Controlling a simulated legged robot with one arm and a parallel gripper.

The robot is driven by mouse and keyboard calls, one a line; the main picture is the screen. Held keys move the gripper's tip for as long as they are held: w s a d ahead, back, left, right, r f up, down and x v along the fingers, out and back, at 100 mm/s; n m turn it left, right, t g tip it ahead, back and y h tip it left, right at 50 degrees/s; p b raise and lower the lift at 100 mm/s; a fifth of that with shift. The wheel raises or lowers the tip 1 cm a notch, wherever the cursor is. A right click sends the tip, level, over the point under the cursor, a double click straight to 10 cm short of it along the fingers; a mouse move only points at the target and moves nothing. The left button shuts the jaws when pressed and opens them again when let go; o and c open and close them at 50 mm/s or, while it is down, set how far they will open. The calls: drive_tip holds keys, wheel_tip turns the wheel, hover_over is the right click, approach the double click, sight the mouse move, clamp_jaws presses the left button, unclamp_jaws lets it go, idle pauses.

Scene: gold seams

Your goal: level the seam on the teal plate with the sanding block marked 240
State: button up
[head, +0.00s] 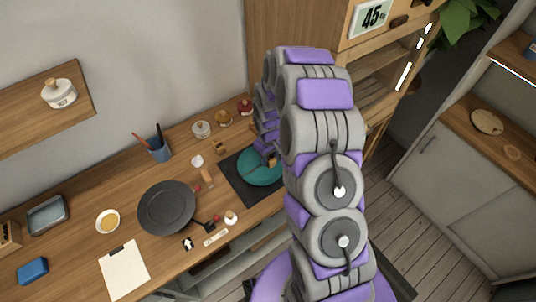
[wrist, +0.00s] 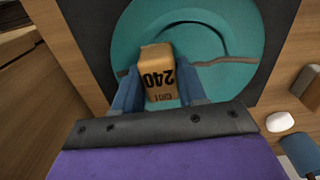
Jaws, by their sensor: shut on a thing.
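The teal plate (wrist: 235,50) lies on a dark mat (wrist: 92,35) on the wooden counter. It also shows in the head view (head: 265,178), partly hidden by my arm. A brownish seam (wrist: 240,61) crosses the plate. My gripper (wrist: 160,88) is shut on the tan sanding block marked 240 (wrist: 158,72), one blue finger on each side. The block is over the plate, in line with the seam, and covers part of it. I cannot tell whether the block touches the plate. In the head view my gripper is mostly hidden behind my arm.
A dark pan (head: 166,208) sits left of the mat (head: 240,180). Small jars (head: 223,118) stand behind, with a cup of brushes (head: 158,150). A clipboard (head: 124,270), a yellow-filled bowl (head: 108,221) and a blue block (head: 33,271) are further left. Small items lie between pan and mat.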

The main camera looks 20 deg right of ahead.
sight(253, 169)
drive_tip(key=shift+w, duration=0.35)
drive_tip(key=shift+s+f, duration=0.1)
drive_tip(key=shift+s, duration=0.55)
drive_tip(key=shift+w+a+p, duration=0.3)
drive_tip(key=shift+w+a, duration=0.2)
drive_tip(key=shift+a, duration=0.15)
drive_tip(key=shift+s+a, duration=0.6)
drive_tip(key=shift+a, duration=0.1)
drive_tip(key=shift+w+a, duration=0.25)
drive_tip(key=shift+a, duration=0.45)
drive_tip(key=shift+s+a, duration=0.55)
drive_tip(key=shift+s, duration=0.05)
drive_tip(key=shift+w+a, duration=0.15)
drive_tip(key=shift+a, duration=0.55)
